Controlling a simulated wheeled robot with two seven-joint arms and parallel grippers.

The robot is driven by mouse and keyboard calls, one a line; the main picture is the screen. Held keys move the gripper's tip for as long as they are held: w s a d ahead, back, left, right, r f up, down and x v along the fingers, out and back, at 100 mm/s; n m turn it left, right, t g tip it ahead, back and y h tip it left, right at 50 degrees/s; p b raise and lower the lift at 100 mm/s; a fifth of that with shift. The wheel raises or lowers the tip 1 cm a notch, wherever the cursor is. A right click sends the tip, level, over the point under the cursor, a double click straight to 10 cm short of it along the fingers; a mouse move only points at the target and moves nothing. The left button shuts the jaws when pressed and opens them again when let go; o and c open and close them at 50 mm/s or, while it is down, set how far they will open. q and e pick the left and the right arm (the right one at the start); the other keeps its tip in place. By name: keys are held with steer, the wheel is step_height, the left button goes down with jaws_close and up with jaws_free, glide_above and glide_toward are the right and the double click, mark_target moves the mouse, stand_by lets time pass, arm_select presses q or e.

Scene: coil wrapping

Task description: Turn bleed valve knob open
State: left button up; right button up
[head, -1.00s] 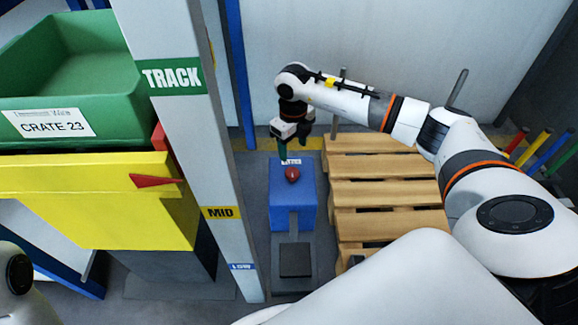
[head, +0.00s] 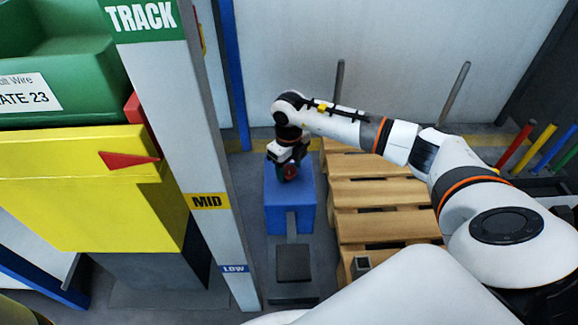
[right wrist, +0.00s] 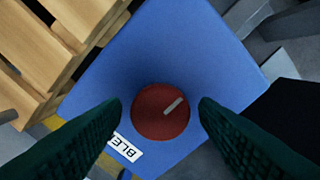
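The red bleed valve knob (right wrist: 150,118) sits on top of the blue box (right wrist: 190,60), with a pale grey mark across its face pointing to the upper right. In the head view the knob (head: 290,171) is partly hidden by my right gripper. My right gripper (right wrist: 161,108) is open, with one dark green finger on each side of the knob and a narrow gap showing on both sides. A white label reading "BLE" (right wrist: 124,146) is partly covered by the left finger in the wrist view. My left gripper is not in view.
A wooden pallet (head: 380,192) stands right of the blue box, with grey posts behind it. A grey column (head: 200,150) marked TRACK, MID and LOW rises to the left, beside a yellow bin (head: 80,200) and green crate (head: 60,50). A dark pedal-like block (head: 293,262) lies in front.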

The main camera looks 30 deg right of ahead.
steer(key=c, duration=0.8)
